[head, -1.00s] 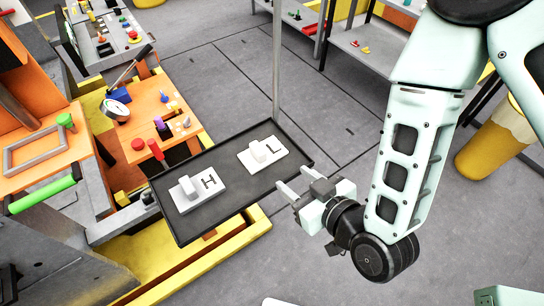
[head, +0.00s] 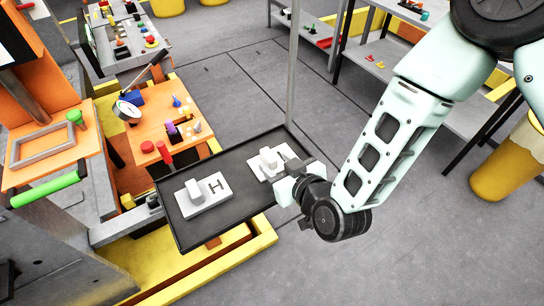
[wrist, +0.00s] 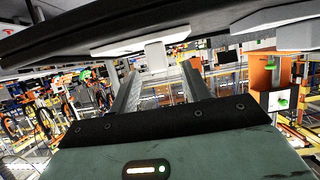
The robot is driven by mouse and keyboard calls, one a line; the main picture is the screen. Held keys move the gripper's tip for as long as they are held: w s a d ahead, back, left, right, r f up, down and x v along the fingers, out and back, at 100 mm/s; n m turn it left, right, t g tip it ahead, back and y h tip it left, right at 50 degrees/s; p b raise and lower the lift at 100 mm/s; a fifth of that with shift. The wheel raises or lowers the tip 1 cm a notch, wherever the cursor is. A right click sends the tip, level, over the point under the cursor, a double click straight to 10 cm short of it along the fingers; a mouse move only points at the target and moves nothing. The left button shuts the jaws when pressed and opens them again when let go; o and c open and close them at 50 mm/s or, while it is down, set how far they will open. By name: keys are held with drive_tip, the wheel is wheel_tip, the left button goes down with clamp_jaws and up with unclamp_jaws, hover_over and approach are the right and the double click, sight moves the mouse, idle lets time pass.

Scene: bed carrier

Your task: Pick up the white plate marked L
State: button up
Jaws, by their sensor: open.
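The white plate marked L (head: 263,175) lies on the right part of a black tray (head: 238,207), with a white block handle (head: 268,156) standing on it. My gripper (head: 281,166) is at the plate's right side and covers its letter. In the wrist view the picture is inverted, and the block handle (wrist: 155,57) appears between the tips of my two open fingers (wrist: 160,72). I cannot tell whether the fingers touch it. The plate marked H (head: 206,197) lies to the left on the same tray; its white base shows in the wrist view (wrist: 270,17).
A thin grey post (head: 292,70) rises by the tray's far right corner. An orange workbench (head: 165,118) with small knobs and a dial stands behind the tray's left side. Yellow framing (head: 240,247) runs below it. Grey floor (head: 400,240) is open at right.

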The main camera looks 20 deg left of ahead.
sight(274, 161)
drive_tip(key=p+x, duration=0.2)
drive_tip(key=x, duration=0.2)
drive_tip(key=shift+p, duration=0.3)
drive_tip(key=shift+w+a+f, duration=0.3)
drive_tip(key=shift+w+a, duration=0.05)
drive_tip(key=shift+w, duration=0.05)
clamp_jaws()
